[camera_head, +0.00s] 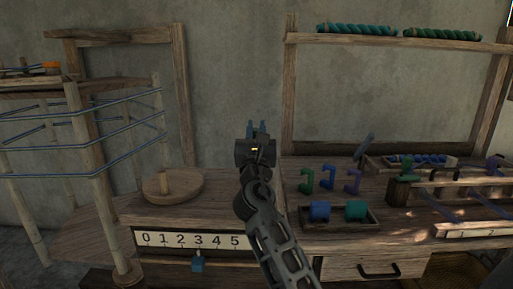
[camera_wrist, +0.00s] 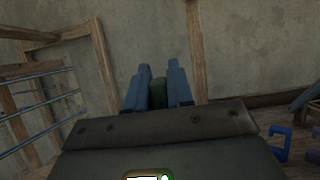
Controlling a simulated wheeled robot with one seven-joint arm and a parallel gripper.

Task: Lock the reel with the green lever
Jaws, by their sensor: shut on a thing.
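My gripper (camera_head: 257,129) points up in front of the wall, near the middle of the head view. Its blue fingers (camera_wrist: 158,85) are shut on a dark green piece (camera_wrist: 158,94), mostly hidden between them. I cannot tell whether this piece is the green lever. A green hook-shaped piece (camera_head: 306,181) stands on the bench, right of my arm. A green upright part (camera_head: 407,169) stands farther right by the wooden rails. A frame wound with blue threads (camera_head: 128,122) stands at the left; I cannot tell whether it is the reel.
A round wooden disc with a peg (camera_head: 174,186) lies left of my arm, above a numbered scale (camera_head: 190,240). Blue (camera_head: 327,176) and purple (camera_head: 353,181) hooks stand at right, behind a tray (camera_head: 341,223) holding two cubes. Wooden posts (camera_head: 289,90) rise behind.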

